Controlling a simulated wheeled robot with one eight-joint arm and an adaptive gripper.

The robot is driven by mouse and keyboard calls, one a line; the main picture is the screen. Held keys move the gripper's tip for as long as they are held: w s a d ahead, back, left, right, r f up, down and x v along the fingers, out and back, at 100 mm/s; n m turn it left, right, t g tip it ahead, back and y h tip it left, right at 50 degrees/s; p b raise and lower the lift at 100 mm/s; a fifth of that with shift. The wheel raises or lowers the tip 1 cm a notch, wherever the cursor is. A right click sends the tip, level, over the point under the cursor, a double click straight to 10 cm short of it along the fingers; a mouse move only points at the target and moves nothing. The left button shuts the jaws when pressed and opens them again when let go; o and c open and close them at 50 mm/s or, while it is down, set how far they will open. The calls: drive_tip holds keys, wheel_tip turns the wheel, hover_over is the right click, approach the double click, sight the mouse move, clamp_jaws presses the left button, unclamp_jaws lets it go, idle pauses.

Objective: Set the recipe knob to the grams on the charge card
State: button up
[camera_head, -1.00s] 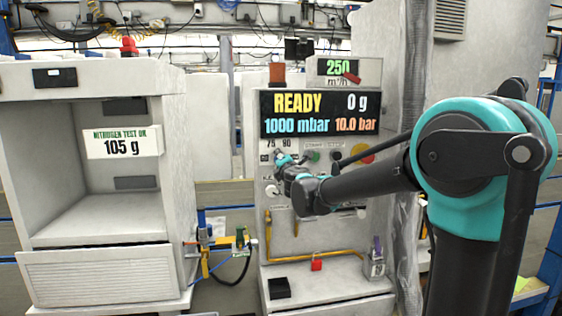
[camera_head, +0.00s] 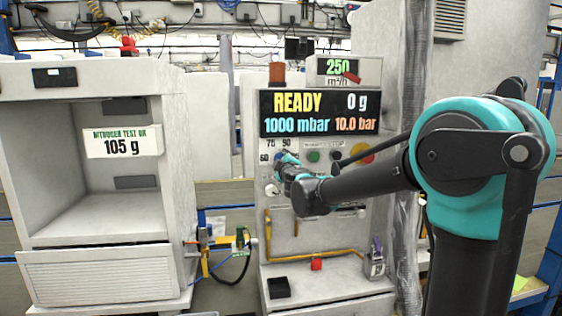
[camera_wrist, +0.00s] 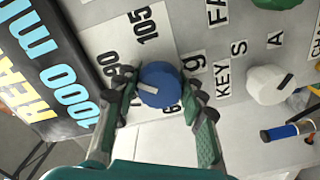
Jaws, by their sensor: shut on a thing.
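The charge card (camera_head: 122,142) on the left cabinet reads 105 g under "NITROGEN TEST OK". The recipe knob (camera_wrist: 160,80) is a blue dial with a white pointer line on the panel. In the wrist view its line points left, roughly toward the 90 label (camera_wrist: 122,72); the exact setting is hard to tell. The 105 label (camera_wrist: 147,25) lies further up in that view. My gripper (camera_wrist: 156,97) is shut on the knob, one finger on each side. The fingers partly hide the other labels. In the head view my gripper (camera_head: 283,159) reaches the panel and hides most of the knob.
The display (camera_head: 318,113) reads READY, 0 g, 1000 mbar, 10.0 bar. A white key switch (camera_wrist: 270,84) sits close by the knob. A green button (camera_head: 313,156) and a red-and-yellow one (camera_head: 362,153) are to the right. A yellow pipe (camera_head: 315,257) runs below.

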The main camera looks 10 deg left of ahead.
drive_tip(key=m, duration=0.5)
drive_tip(key=shift+m, duration=0.3)
drive_tip(key=shift+f+m, duration=0.1)
drive_tip(key=shift+m, duration=2)
drive_tip(key=o, duration=1.2)
drive_tip(key=shift+c, duration=0.2)
drive_tip(key=v, duration=1.2)
